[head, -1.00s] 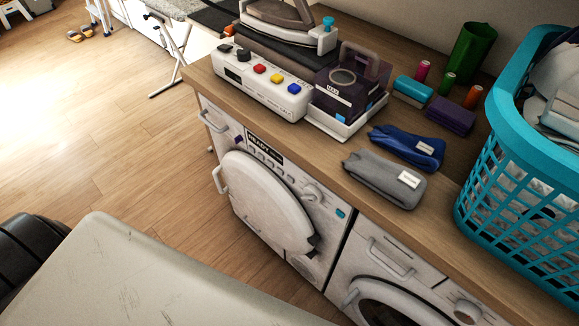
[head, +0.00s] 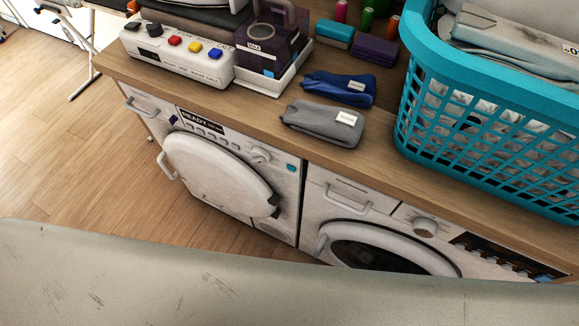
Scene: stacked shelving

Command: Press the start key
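Two white front-loading machines stand under a wooden counter. The left machine (head: 215,180) has a READY display (head: 203,122), a row of small keys, a knob (head: 261,155) and a teal key (head: 291,168) at the right end of its panel. Its round door is white. The right machine (head: 330,215) has a dark glass door, a knob (head: 425,227) and a dark panel (head: 500,257) with several keys, one of them blue. No key can be read as the start key. Neither of my grippers is in view.
On the counter (head: 245,110) stand a white control box (head: 180,62) with red, yellow and blue buttons, a purple tank (head: 268,40), a blue pouch (head: 338,87), a grey pouch (head: 322,122) and a turquoise laundry basket (head: 480,75). Wooden floor (head: 80,165) lies open at left.

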